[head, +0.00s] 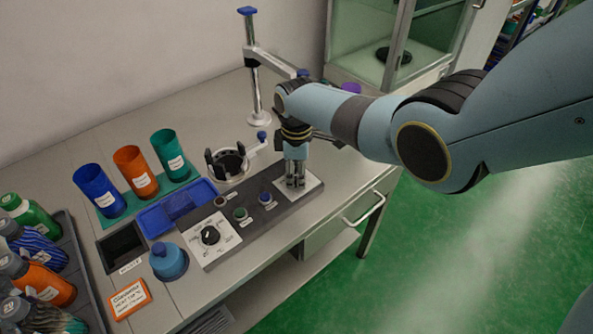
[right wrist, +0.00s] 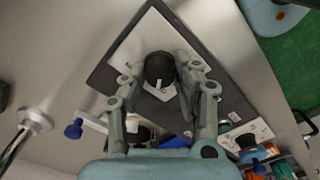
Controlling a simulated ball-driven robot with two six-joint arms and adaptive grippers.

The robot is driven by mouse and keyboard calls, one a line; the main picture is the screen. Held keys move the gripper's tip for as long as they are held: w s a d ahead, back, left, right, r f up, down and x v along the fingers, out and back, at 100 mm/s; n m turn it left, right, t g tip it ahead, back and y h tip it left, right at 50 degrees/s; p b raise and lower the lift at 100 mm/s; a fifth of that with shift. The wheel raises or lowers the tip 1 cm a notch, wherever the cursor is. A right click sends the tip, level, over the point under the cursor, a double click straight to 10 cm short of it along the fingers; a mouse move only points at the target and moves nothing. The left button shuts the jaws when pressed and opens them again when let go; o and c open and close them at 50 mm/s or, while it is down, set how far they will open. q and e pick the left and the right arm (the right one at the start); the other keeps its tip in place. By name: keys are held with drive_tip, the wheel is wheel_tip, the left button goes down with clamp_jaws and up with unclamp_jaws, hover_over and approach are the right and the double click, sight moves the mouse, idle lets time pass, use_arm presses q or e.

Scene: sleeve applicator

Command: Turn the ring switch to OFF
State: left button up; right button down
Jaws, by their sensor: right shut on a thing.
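My right gripper (head: 295,182) points down over the white plate (head: 314,187) at the right end of the dark control strip. In the right wrist view its two fingers (right wrist: 160,74) are shut on the ring switch, a round black knob (right wrist: 159,66) with a white mark on its near side. The knob stands on its white plate (right wrist: 130,47); the plate's lettering is too small to read. In the head view the gripper hides the knob. My left gripper is in neither view.
On the same strip are another black dial (head: 210,235), a green button (head: 240,214) and a blue button (head: 265,198). A clamp holder (head: 228,163) and a post (head: 256,80) stand behind. Cups (head: 134,171), a blue tray (head: 177,208) and bottles (head: 45,284) are left.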

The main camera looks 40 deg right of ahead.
sight(296, 175)
drive_tip(key=shift+n, duration=1.1)
drive_tip(key=c, duration=1)
unclamp_jaws()
wheel_tip(296, 175, up, 12)
